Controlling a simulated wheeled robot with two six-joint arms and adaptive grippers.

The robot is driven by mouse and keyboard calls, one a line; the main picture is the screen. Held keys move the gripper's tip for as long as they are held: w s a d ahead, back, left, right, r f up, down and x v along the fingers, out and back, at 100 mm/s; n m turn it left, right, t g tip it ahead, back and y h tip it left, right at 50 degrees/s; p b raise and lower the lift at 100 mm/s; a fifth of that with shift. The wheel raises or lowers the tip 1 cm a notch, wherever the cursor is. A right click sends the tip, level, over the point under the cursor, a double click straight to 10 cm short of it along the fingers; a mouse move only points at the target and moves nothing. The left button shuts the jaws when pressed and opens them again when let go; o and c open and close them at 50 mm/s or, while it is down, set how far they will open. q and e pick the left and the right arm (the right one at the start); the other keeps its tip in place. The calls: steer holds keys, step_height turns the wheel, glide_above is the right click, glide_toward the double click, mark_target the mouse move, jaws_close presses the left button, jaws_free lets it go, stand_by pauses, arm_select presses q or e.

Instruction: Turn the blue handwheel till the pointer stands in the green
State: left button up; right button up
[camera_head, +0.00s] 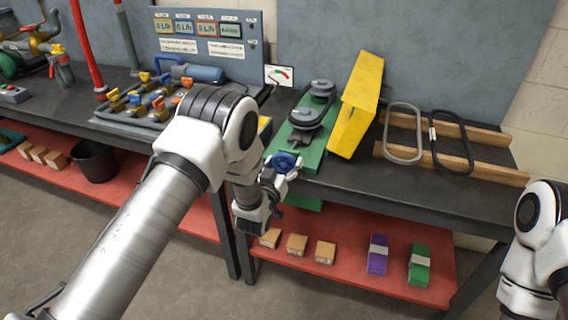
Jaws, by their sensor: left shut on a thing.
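The blue handwheel (285,161) sits at the front of the green base (311,157) of a belt drive, near the bench's front edge. My left gripper (285,172) is at the handwheel and shut on its rim, partly covering it. The gauge card (279,75) with a green-to-red arc stands behind the drive; its pointer is too small to read exactly. My right arm (537,235) shows at the right edge, but its gripper is out of view.
A yellow guard (356,104) stands tilted right of the belt drive. Two loop belts (404,134) rest on wooden rails farther right. Valves (150,98) and a panel (208,36) are at the left. A red lower shelf (350,262) holds several boxes.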

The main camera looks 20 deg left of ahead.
arm_select(q)
steer(key=shift+m, duration=0.4)
steer(key=shift+m+b, duration=0.75)
steer(key=shift+m, duration=0.45)
steer(key=shift+d+m+b, duration=0.1)
steer(key=shift+m+b, duration=0.4)
steer(key=shift+m, duration=1)
steer(key=o, duration=1.1)
steer(key=shift+s, duration=0.1)
